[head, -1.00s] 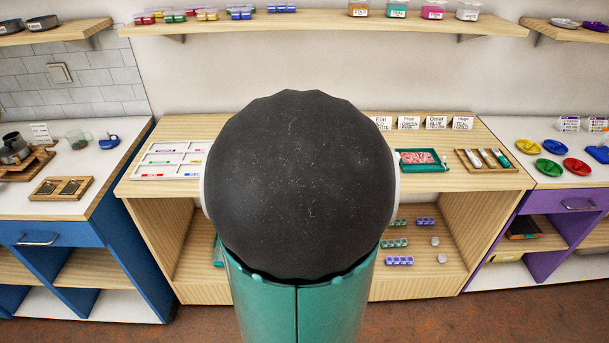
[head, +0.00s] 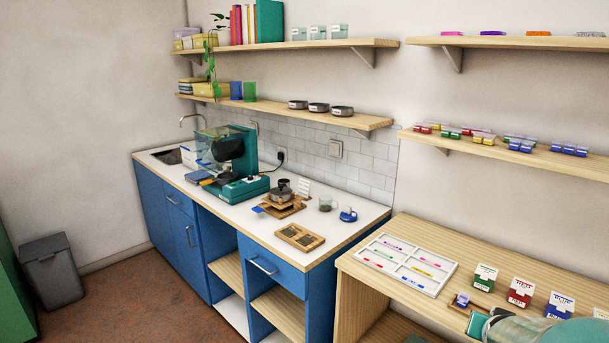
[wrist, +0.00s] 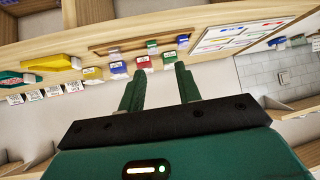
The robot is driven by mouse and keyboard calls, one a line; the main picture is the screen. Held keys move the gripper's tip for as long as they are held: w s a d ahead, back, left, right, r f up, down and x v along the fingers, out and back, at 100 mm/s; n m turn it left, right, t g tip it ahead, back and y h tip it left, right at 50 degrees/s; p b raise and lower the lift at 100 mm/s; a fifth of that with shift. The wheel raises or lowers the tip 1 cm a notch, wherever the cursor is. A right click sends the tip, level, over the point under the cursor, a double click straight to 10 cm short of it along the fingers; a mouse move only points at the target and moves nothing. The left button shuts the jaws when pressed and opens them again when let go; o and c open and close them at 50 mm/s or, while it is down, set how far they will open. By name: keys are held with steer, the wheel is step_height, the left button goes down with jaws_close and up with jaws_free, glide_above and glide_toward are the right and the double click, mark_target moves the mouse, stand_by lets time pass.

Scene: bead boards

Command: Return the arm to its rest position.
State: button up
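My gripper (wrist: 160,70) shows in the wrist view with its two green fingers apart and nothing between them. The wrist view is tilted, with the wooden bench top across its upper part. In the head view, part of my teal and pale arm (head: 545,331) shows at the lower right corner, over the front of the wooden bench (head: 352,262). The fingers cannot be made out clearly there. Small colored boxes with white label cards, among them a green one (head: 485,277) and a red one (head: 520,293), stand on the bench near the arm.
A white sorting tray (head: 447,287) lies on the bench. To the left, a blue counter (head: 350,240) holds a teal machine (head: 243,188) and a wooden tray (head: 300,237). Wall shelves (head: 480,147) hang above.

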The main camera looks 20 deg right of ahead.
steer(key=w+a+r+n+t+y, duration=0.1)
steer(key=w+a+r, duration=0.15)
steer(key=a, duration=0.35)
steer(key=w+a+r+n+y, duration=0.1)
steer(key=w+a+n+y, duration=0.15)
steer(key=a, duration=0.35)
steer(key=s+a+r+n+y, duration=0.1)
steer(key=s+a+n, duration=0.1)
steer(key=a, duration=0.6)
steer(key=s+a+r+n+g+y, duration=0.1)
steer(key=s+a+n, duration=0.1)
steer(key=a, duration=0.7)
steer(key=s+a+r+n+y, duration=0.2)
steer(key=a+n, duration=0.1)
steer(key=a, duration=0.5)
steer(key=shift+a+g, duration=0.3)
steer(key=shift+a, duration=0.05)
steer(key=shift+d, duration=0.2)
